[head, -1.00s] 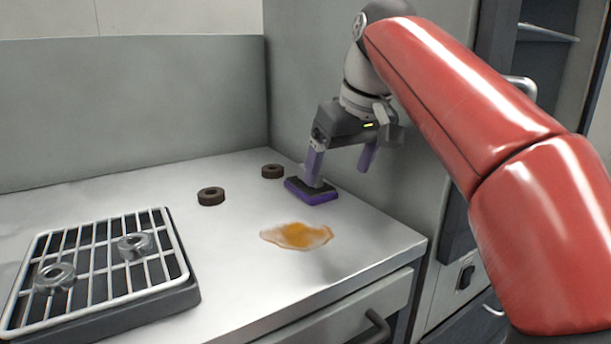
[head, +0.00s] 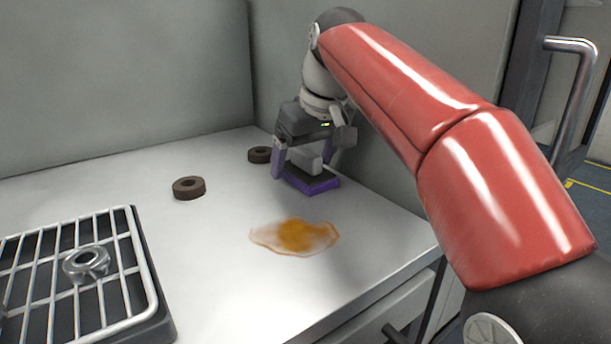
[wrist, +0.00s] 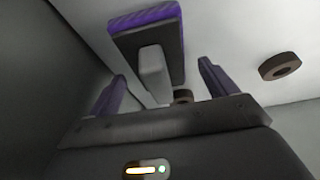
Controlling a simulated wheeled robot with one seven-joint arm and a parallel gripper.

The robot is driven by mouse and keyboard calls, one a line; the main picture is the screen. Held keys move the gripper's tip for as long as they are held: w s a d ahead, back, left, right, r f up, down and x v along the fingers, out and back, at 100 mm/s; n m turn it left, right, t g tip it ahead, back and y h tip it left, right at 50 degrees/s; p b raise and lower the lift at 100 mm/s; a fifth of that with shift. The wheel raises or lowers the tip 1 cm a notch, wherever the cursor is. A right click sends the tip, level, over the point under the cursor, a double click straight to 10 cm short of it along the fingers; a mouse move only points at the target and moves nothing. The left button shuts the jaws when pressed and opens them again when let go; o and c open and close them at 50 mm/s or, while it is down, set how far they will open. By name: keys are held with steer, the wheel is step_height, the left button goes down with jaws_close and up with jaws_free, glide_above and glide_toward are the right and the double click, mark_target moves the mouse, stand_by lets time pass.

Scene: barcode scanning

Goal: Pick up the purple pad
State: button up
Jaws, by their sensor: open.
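The purple pad (head: 318,186) lies on the white counter near the back wall. It has a dark plate and a pale grey block-shaped handle on top. In the wrist view the pad (wrist: 146,15) is at the top, with its handle reaching down toward the gap between the purple fingers. My gripper (head: 304,166) is low over the pad, its left finger beside the pad's left side. It also shows in the wrist view (wrist: 161,70), open, with a finger to each side of the handle and space on both sides.
Two dark brown rings, one nearer (head: 188,188) and one farther (head: 259,155), lie left of the pad. An orange-brown spill (head: 297,237) is in front. A wire rack (head: 130,225) holding a metal ring (head: 86,263) stands at left. A grey wall is close behind my gripper.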

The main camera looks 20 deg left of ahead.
mark_target(303, 149)
steer(key=shift+w+a+f, duration=0.1)
steer(key=shift+f, duration=0.35)
steer(key=shift+c, duration=0.3)
steer(key=c, duration=1.1)
steer(key=shift+o, duration=0.2)
step_height(303, 149, up, 6)
steer(key=shift+f+p, duration=0.1)
steer(key=shift+p, duration=1.1)
steer(key=shift+w+a+r+b, duration=0.15)
steer(key=shift+r+b, duration=0.15)
steer(key=shift+r, duration=1.85)
